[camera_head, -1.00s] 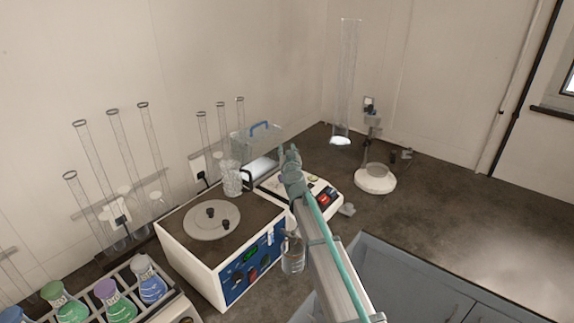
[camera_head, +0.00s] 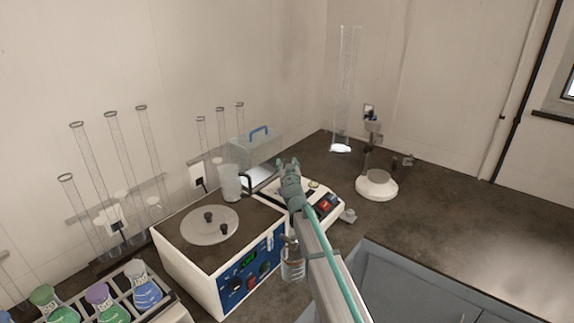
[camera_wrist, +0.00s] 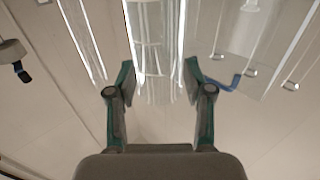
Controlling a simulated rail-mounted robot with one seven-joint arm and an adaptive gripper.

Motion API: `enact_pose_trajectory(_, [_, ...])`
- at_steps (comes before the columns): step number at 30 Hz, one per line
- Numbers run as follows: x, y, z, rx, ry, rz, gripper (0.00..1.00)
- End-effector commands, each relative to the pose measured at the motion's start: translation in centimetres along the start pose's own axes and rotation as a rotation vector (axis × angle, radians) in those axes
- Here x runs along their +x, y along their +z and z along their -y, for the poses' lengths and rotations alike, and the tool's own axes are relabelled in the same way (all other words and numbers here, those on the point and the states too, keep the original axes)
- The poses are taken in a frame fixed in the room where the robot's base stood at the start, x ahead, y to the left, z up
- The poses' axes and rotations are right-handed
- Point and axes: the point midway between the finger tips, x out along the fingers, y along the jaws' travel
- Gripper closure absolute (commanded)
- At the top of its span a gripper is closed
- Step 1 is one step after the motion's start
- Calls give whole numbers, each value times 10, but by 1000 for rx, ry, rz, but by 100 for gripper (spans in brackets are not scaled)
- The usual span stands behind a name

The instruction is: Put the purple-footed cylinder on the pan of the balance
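I see no purple foot on any cylinder. A tall clear cylinder (camera_head: 347,95) with a pale foot stands at the back. The white balance (camera_head: 326,203) with a red-lit panel sits beside the blue-panelled machine; my gripper and arm hide part of it, and I cannot make out its whole pan. My gripper (camera_head: 288,163) is over the balance's far left side in the head view. In the wrist view my gripper (camera_wrist: 158,78) has its fingers apart. Clear upright glass shows between and beyond them; I cannot tell whether it touches them.
A blue-panelled machine (camera_head: 237,272) stands left of the balance. A clear jar (camera_head: 232,183) and a clear box with a blue handle (camera_head: 258,133) are behind. Tall tubes (camera_head: 118,155), a flask rack (camera_head: 168,296) and a white-based stand (camera_head: 376,188) surround them. Bench at right is clear.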

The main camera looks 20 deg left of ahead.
Motion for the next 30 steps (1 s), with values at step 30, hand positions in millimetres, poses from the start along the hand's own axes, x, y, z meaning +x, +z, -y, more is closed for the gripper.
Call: enact_pose_trajectory(30, [-93,-4,0,0,-1,1,38])
